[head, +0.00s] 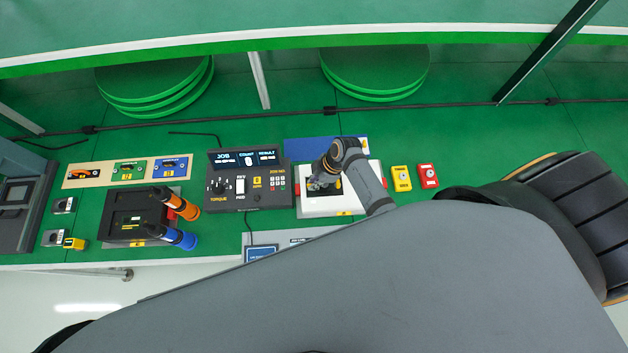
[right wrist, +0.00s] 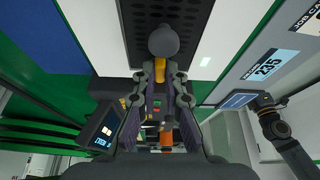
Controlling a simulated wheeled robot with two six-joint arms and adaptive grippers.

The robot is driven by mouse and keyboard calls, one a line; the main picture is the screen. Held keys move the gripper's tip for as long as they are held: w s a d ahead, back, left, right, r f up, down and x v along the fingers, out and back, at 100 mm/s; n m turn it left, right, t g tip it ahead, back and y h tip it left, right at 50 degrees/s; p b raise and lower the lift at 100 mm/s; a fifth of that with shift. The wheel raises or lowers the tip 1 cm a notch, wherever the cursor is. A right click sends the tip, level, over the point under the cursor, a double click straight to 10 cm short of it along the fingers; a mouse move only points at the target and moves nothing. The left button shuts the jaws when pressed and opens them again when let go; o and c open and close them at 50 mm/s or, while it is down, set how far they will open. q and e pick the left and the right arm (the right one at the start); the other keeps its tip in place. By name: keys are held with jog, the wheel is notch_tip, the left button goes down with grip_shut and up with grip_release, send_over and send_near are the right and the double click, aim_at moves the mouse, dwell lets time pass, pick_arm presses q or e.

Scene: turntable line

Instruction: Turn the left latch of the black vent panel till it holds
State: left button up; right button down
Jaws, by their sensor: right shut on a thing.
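The black vent panel (right wrist: 189,12), with rows of small holes, lies in a white frame (right wrist: 215,45) in the right wrist view. In the head view the white frame (head: 354,201) stands right of the torque tester, with the panel partly hidden by my arm. My right gripper (right wrist: 160,72) is shut on a yellow piece at the panel's edge on the tester side, which appears to be the left latch (right wrist: 160,63). A dark grey rounded part (right wrist: 163,40) sits just beyond the fingertips. In the head view my right gripper (head: 322,184) is over the panel's left part.
The torque tester (head: 247,181) stands close on the left. A black box (head: 127,215) with orange and blue drivers is farther left. Yellow (head: 401,179) and red (head: 427,176) blocks lie to the right. A blue mat (head: 300,151) lies behind the frame.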

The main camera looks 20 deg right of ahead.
jog(key=c, duration=1.4)
grip_release()
jog(key=v, duration=1.2)
